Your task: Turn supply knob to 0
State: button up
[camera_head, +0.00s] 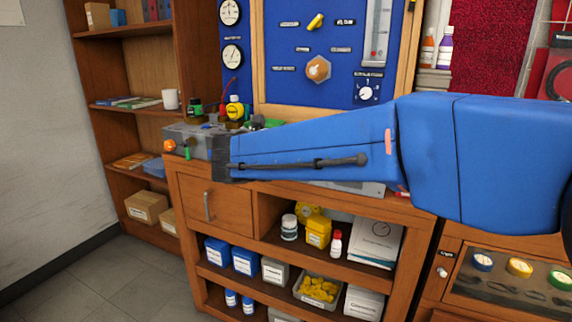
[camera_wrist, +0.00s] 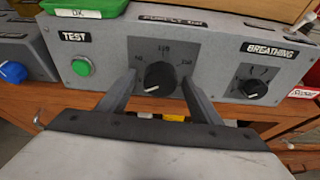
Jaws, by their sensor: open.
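The supply knob (camera_wrist: 160,78) is black and round, on a dark plate in the middle of the grey panel box (camera_wrist: 215,62) in the wrist view. A label above it starts with "SUPPLY". Its white mark points to the lower left; the small numbers around it are hard to read, and I cannot tell its exact setting. My gripper (camera_wrist: 159,86) is open, with one finger to the left of the knob and one to the right. I cannot tell whether either touches it. In the head view my blue arm hides the knob.
A green TEST button (camera_wrist: 82,66) is left of the knob and a black BREATHING knob (camera_wrist: 253,88) right. A green tray (camera_wrist: 85,8) lies on top. A blue knob (camera_wrist: 13,72) is far left. The box stands on a wooden bench (camera_head: 212,204).

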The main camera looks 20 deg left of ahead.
jog(key=v, duration=1.7)
jog(key=shift+s, duration=0.2)
jog(key=shift+d+r, duration=0.1)
jog(key=w+d+f+m+g+h, duration=0.15)
jog(key=w+d+m, duration=0.25)
jog(key=d, duration=0.6)
jog(key=w+d+f+m+g+h, duration=0.1)
jog(key=w+d+f+m+g, duration=0.15)
jog(key=d, duration=0.75)
jog(key=d+f+m+g, duration=0.1)
jog(key=d+f+m, duration=0.25)
jog(key=d, duration=0.45)
jog(key=d+f+m+g, duration=0.15)
jog(key=d+m, duration=0.25)
jog(key=d, duration=0.5)
jog(key=s+d+f+m+g+y, duration=0.1)
jog(key=s+d+f+m, duration=0.3)
jog(key=d, duration=0.3)
jog(key=s+d+f+m+g, duration=0.1)
jog(key=s+d+f+m, duration=0.2)
jog(key=s+d+m, duration=0.3)
jog(key=s+d+f+m+y, duration=0.2)
jog(key=s+d+f+m, duration=0.4)
jog(key=s+f+m, duration=0.2)
jog(key=shift+s+f+m, duration=0.2)
jog(key=shift+s+m, duration=0.6)
jog(key=shift+m, duration=0.5)
